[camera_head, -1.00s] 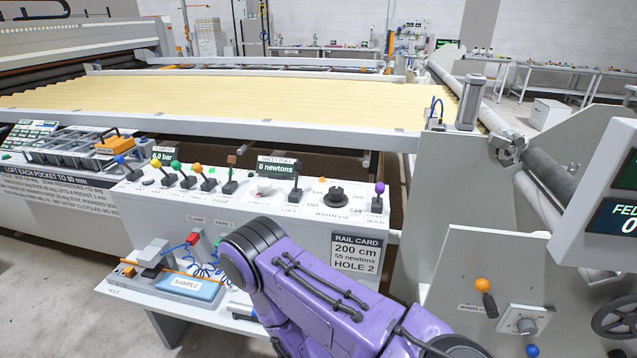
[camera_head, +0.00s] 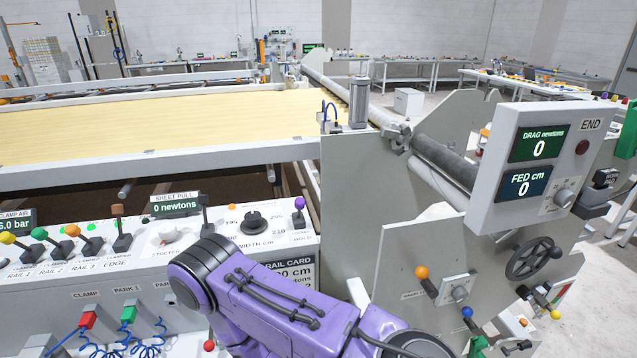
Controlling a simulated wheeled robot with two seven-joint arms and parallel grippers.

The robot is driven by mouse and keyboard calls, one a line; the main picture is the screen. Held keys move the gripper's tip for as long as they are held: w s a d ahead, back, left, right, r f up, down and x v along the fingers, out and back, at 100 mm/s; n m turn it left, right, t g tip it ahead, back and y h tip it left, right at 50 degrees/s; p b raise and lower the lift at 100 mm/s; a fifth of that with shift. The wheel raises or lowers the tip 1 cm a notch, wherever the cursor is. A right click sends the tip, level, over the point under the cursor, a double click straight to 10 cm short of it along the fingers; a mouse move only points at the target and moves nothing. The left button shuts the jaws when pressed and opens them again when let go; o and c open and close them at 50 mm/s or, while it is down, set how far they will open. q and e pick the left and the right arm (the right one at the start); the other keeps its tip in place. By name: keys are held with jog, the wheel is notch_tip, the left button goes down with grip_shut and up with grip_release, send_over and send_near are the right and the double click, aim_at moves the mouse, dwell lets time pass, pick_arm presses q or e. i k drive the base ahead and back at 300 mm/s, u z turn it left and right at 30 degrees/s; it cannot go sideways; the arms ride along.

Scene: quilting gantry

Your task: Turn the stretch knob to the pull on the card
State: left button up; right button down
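The stretch knob (camera_head: 167,234) is a pale round knob on the sloped grey console, with the label STRETCH partly showing below it. The SHEET PULL display (camera_head: 175,206) above it reads 0 newtons. The rail card (camera_head: 296,264) is on the console's front face to the right; my purple arm covers its left and lower parts, so the pull figure is hidden and only part of "newtons" shows. That arm crosses the bottom centre, in front of the console. Neither of my grippers is in view, so nothing of mine is seen touching the knob.
A black width knob (camera_head: 255,221) sits right of the stretch knob, with a dark lever (camera_head: 206,214) between them. A purple-topped lever (camera_head: 299,211) stands at the console's right end. Several coloured levers stand to the left. The drag display (camera_head: 539,144) reads 0.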

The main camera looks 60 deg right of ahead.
aim_at(169, 232)
jog(key=z, duration=1.7)
jog(key=i, duration=0.45)
jog(key=k, duration=0.45)
jog(key=u, duration=1.9)
jog(key=k, duration=0.55)
jog(key=z, duration=0.85)
jog(key=i, duration=0.9)
